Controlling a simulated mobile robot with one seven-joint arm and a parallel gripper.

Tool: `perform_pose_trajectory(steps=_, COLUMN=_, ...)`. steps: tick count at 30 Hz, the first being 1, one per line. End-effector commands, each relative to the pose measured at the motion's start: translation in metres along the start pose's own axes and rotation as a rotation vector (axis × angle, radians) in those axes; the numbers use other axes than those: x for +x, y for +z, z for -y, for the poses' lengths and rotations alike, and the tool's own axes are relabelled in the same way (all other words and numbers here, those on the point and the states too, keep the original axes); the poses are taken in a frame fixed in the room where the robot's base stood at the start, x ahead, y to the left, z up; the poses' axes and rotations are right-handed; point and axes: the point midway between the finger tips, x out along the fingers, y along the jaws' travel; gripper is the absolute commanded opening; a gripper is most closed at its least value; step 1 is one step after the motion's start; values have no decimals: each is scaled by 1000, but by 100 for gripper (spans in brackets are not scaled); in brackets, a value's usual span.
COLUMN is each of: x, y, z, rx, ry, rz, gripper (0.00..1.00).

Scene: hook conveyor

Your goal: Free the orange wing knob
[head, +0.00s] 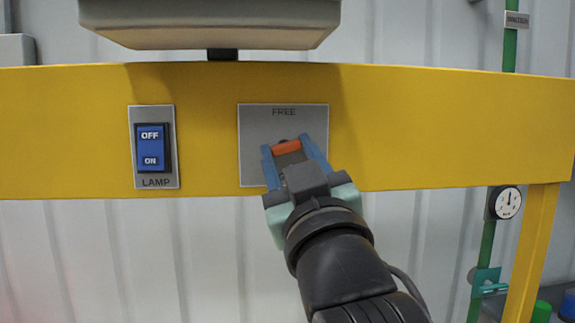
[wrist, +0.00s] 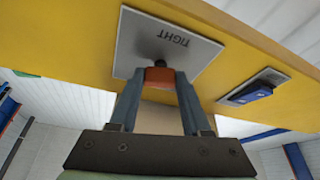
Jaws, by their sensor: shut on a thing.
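The orange wing knob (head: 287,147) sits on a grey plate (head: 258,150) fixed to the yellow beam. The plate reads FREE at its top in the head view and TIGHT at its lower edge in the wrist view (wrist: 172,42). My gripper (head: 290,152) is shut on the knob, with a blue finger at each side. The wrist view also shows the knob (wrist: 159,75) between the fingers, with its dark stem running to the plate. The visible orange part looks nearly level, tilted slightly. My gripper hides the lower part of the plate in the head view.
A blue LAMP rocker switch (head: 152,147) marked OFF and ON is on the beam to the left. A grey box (head: 208,22) hangs above the beam. A yellow post (head: 531,255), green pipe (head: 487,255) and gauge (head: 505,203) stand at the right.

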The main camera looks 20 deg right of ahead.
Motion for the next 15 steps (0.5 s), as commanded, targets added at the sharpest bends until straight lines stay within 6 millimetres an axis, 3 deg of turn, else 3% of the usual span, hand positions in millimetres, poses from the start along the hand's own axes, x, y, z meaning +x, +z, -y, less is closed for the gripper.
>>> perform_pose_trajectory(steps=15, x=0, y=0, z=-3, rx=-459, ry=-187, rz=-1, gripper=0)
